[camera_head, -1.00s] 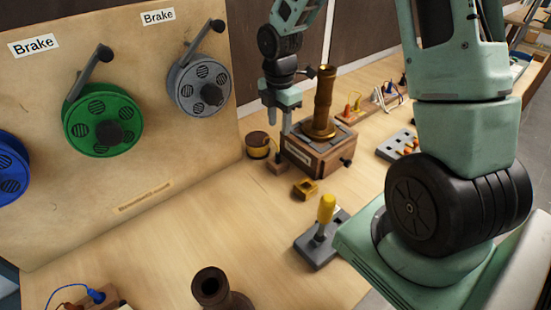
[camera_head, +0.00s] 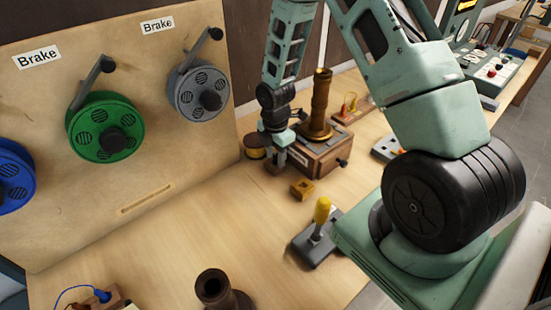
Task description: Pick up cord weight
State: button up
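My gripper (camera_head: 274,163) points down beside the left side of the wooden box (camera_head: 318,155) that bears the tall brass lamp column (camera_head: 319,105). Its fingertips are low, near the tabletop, and small and dark here, so I cannot tell whether they are open or hold anything. No thing is plainly marked as the cord weight. A small brass-coloured block (camera_head: 303,189) lies on the table in front of the box, right of and nearer than my gripper, apart from it. Anything directly below or behind the fingers is hidden.
A yellow-handled lever on a grey base (camera_head: 322,213) and a dark tube (camera_head: 215,287) stand nearer. The board (camera_head: 190,170) with green (camera_head: 105,130) and grey reels (camera_head: 196,95) rises left. The middle of the table is clear.

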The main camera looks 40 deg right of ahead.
jog(key=shift+f, duration=0.1)
grip_shut()
